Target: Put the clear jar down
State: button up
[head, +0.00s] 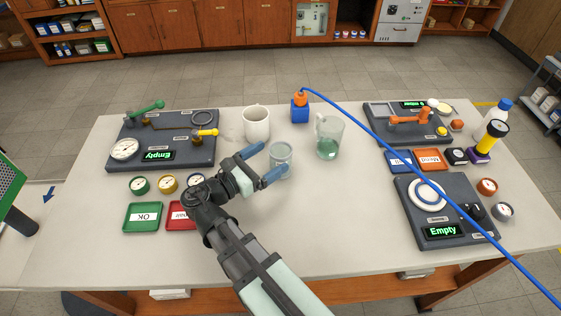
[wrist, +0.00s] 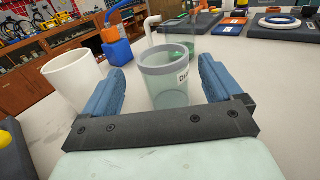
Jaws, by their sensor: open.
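In the wrist view, gaps show between the jar and both fingers (wrist: 165,88). The jar's base is partly hidden behind the gripper's dark crossbar in the wrist view.
A white mug (head: 256,123) stands behind the jar, and a glass pitcher with green liquid (head: 328,138) is to its right. A blue block with an orange top (head: 300,110) carries a blue hose (head: 420,165) across the right side. The front middle of the table is clear.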

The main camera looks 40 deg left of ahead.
aim_at(289, 147)
jog(key=shift+w+d+f, duration=0.1)
jog(key=shift+w+d, duration=0.15)
jog(key=shift+w, duration=0.8)
jog(key=shift+w+d, duration=0.2)
jog(key=shift+w, duration=0.8)
jog(key=shift+w+d+f, duration=0.1)
jog(key=shift+w+d, duration=0.15)
jog(key=shift+w, duration=0.8)
jog(key=shift+c, duration=0.3)
jog(key=shift+r, duration=0.1)
jog(key=c, duration=1.1)
jog(key=shift+r, duration=5)
